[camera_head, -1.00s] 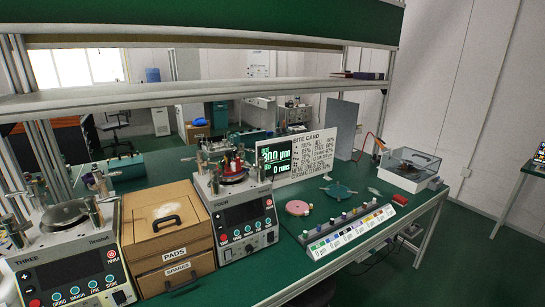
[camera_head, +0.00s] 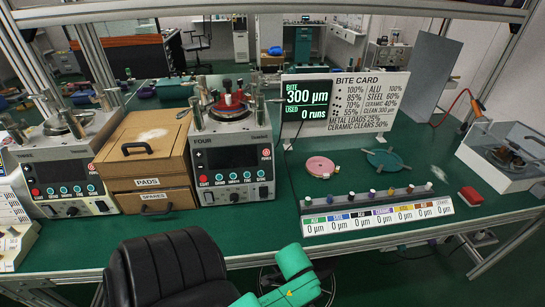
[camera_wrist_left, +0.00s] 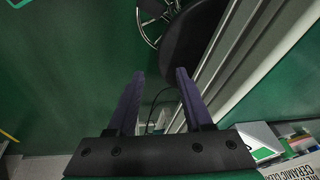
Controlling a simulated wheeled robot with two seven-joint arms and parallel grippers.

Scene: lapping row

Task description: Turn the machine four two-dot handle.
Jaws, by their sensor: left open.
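Machine four (camera_head: 232,158), a white unit labelled FOUR with a dark screen and a row of buttons, stands on the green bench in the head view. Several upright metal handles, such as one handle (camera_head: 259,105) at its right, surround its round top plate. A dark red piece (camera_head: 230,102) sits on that plate. Dot marks on the handles are too small to read. My left gripper (camera_wrist_left: 158,74) shows in the left wrist view, its two dark fingers apart with nothing between them. It is away from machine four, over the floor and bench edge. My right gripper is not seen.
A black chair (camera_head: 170,270) stands before the bench. Wooden drawers (camera_head: 150,150) and machine three (camera_head: 65,170) are left of machine four. A pink disc (camera_head: 320,166), teal disc (camera_head: 388,158) and labelled rack (camera_head: 378,215) lie to the right. A BITE display (camera_head: 307,98) stands behind.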

